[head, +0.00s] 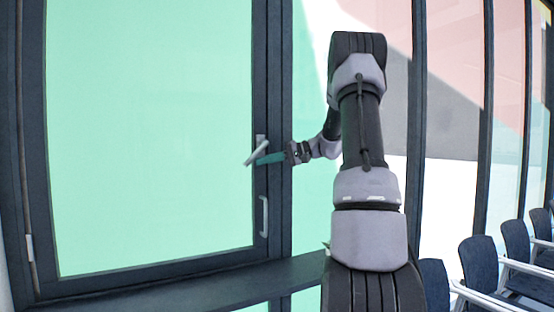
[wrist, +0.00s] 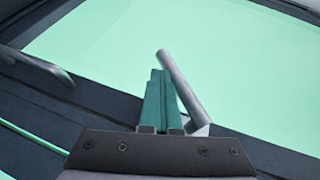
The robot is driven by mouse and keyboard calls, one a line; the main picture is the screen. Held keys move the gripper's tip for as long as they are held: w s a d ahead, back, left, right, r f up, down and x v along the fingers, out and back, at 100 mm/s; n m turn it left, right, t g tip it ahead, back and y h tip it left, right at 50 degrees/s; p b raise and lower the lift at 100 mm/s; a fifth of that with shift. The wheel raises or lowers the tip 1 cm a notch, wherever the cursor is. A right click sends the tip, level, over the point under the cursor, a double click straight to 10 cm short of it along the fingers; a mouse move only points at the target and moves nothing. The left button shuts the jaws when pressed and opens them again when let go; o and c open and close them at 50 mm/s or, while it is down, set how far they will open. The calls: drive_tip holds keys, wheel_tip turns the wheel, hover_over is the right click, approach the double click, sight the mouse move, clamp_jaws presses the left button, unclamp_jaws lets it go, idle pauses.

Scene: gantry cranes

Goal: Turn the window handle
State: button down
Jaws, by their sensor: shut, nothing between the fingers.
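The window handle (head: 256,153) is a silver lever on the dark right-hand frame of the green-tinted window (head: 150,130). In the head view it slants down to the left from its mount. My gripper (head: 266,158), with teal fingers, is shut and empty just below and right of the lever. In the wrist view the shut fingers (wrist: 160,95) lie alongside the handle (wrist: 182,88), to its left, with its mount near the finger bases. I cannot tell whether they touch. The handle's mount is partly hidden by my gripper in the wrist view.
A fixed vertical pull (head: 264,216) sits lower on the same frame, and a grey bar (wrist: 38,63) shows at the left in the wrist view. A dark sill (head: 200,285) runs below the window. Several blue chairs (head: 482,262) stand at the right.

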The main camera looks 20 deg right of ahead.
sight(254, 153)
drive_tip(key=a+m+t+y, duration=0.1)
drive_tip(key=y, duration=0.1)
drive_tip(key=a+r+m+t+y, duration=0.1)
drive_tip(key=shift+y, duration=0.4)
drive_tip(key=shift+a+r+m+t+y, duration=0.4)
drive_tip(key=shift+m+t+y, duration=0.25)
drive_tip(key=shift+y, duration=0.05)
drive_tip(key=shift+a+r+m+t+y, duration=0.35)
drive_tip(key=shift+r+m+t+y, duration=0.05)
drive_tip(key=shift+m+t+y, duration=0.3)
drive_tip(key=shift+r, duration=0.1)
